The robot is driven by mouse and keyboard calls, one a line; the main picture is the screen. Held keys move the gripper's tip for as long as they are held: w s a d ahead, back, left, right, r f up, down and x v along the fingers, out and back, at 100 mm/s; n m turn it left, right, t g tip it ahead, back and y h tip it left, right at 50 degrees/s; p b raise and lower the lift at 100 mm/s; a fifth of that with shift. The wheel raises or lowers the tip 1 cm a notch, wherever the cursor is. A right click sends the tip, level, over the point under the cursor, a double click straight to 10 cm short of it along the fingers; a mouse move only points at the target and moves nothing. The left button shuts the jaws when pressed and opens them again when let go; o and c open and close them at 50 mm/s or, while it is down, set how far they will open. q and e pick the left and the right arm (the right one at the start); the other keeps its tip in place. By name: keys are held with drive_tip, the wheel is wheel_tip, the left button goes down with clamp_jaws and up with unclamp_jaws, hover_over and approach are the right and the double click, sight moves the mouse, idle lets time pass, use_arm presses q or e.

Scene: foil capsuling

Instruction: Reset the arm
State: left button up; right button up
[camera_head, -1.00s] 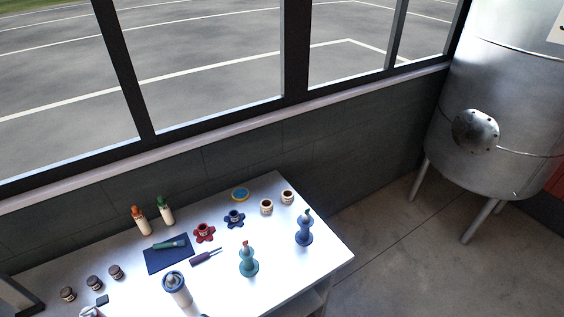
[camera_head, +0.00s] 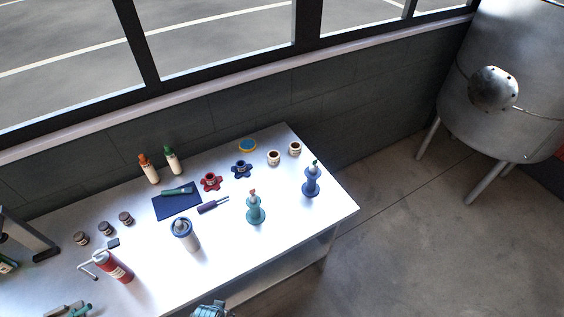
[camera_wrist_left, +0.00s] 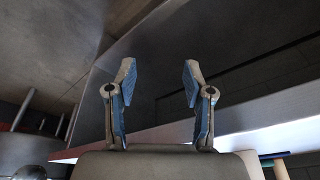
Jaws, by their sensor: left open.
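My left gripper (camera_wrist_left: 157,82) shows in the left wrist view with its two blue-padded fingers spread apart. Nothing is between them. Beyond the fingers are a grey floor and wall surfaces, with a pale tabletop edge (camera_wrist_left: 230,130) behind and below them in the picture. In the head view, a grey-blue mechanical part (camera_head: 210,311) shows at the bottom edge, in front of the table; it is mostly cut off, and I cannot tell which part it is. My right gripper is in neither view.
The white table (camera_head: 270,260) holds two stoppered bottles (camera_head: 148,168), a blue mat (camera_head: 177,201), red (camera_head: 210,181) and blue (camera_head: 241,169) star-shaped holders, small jars (camera_head: 81,239), a red canister (camera_head: 113,267) and blue (camera_head: 311,182) and teal (camera_head: 255,209) stands. A metal tank (camera_head: 480,110) stands right. Floor between is clear.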

use_arm(q)
drive_tip(key=s+f+g+b, duration=0.1)
drive_tip(key=s+f+b, duration=0.15)
drive_tip(key=f, duration=0.85)
drive_tip(key=s+f+b, duration=0.1)
drive_tip(key=s+f, duration=0.2)
drive_tip(key=f, duration=0.8)
drive_tip(key=s+a+f+b, duration=0.1)
drive_tip(key=s+f+b, duration=0.1)
drive_tip(key=s+f, duration=0.6)
drive_tip(key=s+a+f+g+b, duration=0.1)
drive_tip(key=s+a+f+b, duration=0.1)
drive_tip(key=s+f, duration=0.5)
drive_tip(key=shift+s+a+f, duration=0.25)
drive_tip(key=shift+s+f, duration=0.15)
drive_tip(key=shift+f, duration=0.45)
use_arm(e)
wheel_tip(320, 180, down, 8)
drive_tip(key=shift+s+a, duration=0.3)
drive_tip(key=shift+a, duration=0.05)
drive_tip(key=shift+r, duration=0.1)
